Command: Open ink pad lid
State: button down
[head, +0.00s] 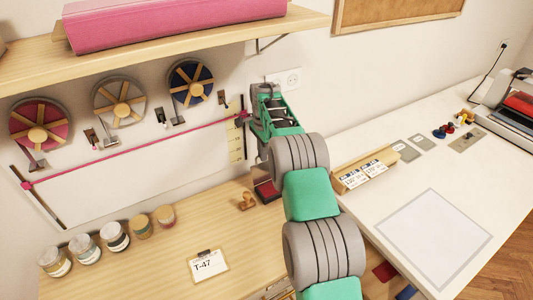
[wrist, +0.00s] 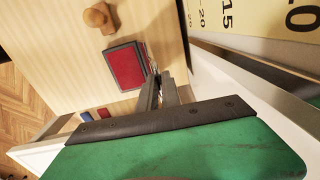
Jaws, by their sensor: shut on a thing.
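The ink pad (head: 267,191) lies on the wooden worktop beside my arm. Its red pad surface shows, and in the wrist view the red pad (wrist: 126,67) sits uncovered in a dark frame. The dark lid (head: 262,173) appears raised at the pad's far side in the head view. My gripper (wrist: 157,76) is at the pad's edge in the wrist view, its fingers close together on what looks like the lid's thin edge. The fingers partly hide the contact. In the head view my arm hides the fingertips.
A wooden stamp (head: 247,201) stands close left of the pad. A ruler (head: 236,140) is on the wall behind. Several jars (head: 115,237) and a T-47 card (head: 208,266) are on the worktop. A white table (head: 400,180) adjoins at right, and a shelf (head: 190,45) hangs above.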

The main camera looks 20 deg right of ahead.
jog(key=shift+s+f, duration=0.1)
jog(key=shift+f, duration=0.2)
jog(key=c, duration=1.6)
grip_release()
jog(key=shift+d+r, duration=0.1)
jog(key=shift+o, duration=0.2)
jog(key=shift+w+r, duration=0.15)
jog(key=shift+w, duration=0.05)
jog(key=shift+r, duration=0.4)
jog(key=r, duration=0.3)
jog(key=r+b, duration=0.1)
jog(key=r, duration=0.2)
jog(key=shift+s+r, duration=0.2)
jog(key=shift+r, duration=0.2)
